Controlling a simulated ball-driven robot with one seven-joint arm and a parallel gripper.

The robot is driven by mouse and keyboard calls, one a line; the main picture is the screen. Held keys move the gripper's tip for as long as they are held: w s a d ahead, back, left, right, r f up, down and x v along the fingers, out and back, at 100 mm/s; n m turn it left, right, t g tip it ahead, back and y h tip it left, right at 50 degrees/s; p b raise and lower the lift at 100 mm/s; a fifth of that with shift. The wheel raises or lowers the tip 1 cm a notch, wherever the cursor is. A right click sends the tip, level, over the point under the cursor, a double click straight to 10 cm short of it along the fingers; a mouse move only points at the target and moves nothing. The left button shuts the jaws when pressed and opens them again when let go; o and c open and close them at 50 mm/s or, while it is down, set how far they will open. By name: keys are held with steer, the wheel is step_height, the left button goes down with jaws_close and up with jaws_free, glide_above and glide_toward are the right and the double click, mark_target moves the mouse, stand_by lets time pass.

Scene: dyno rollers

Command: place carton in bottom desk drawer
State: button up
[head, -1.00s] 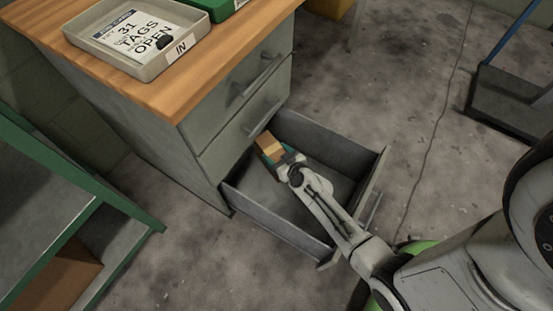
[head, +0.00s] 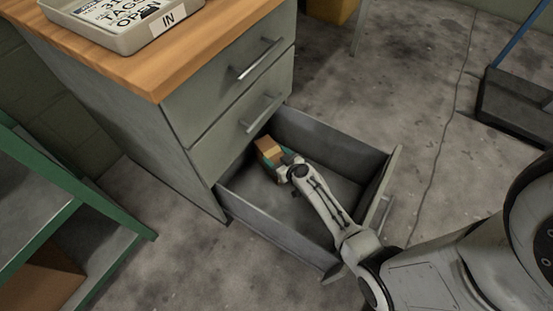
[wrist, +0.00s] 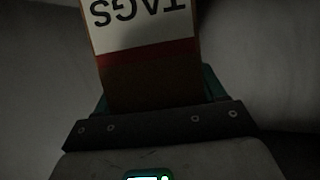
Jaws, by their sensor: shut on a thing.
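The carton (head: 268,147) is a small brown box held in my gripper (head: 279,159). It is over or inside the back of the open bottom desk drawer (head: 335,140); I cannot tell whether it touches the drawer floor. The wrist view shows the carton (wrist: 150,80) between the teal fingers, with a white label reading "TAGS" upside down and a red band. The drawer is grey and pulled well out, and its visible floor is bare. My arm reaches in over the drawer's front right side.
The desk (head: 110,120) has two shut upper drawers (head: 245,80). A tray (head: 125,30) marked IN stands on its wooden top. A green-edged shelf (head: 75,195) stands at the left with a brown box (head: 40,275). A black dustpan (head: 515,105) is at the right.

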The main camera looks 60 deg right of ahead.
steer(key=shift+r, duration=0.1)
steer(key=o, duration=1.7)
steer(key=p+v, duration=0.1)
steer(key=v, duration=0.6)
steer(key=shift+s+a+r+p, duration=0.1)
steer(key=shift+s+p, duration=0.1)
steer(key=shift+p, duration=0.15)
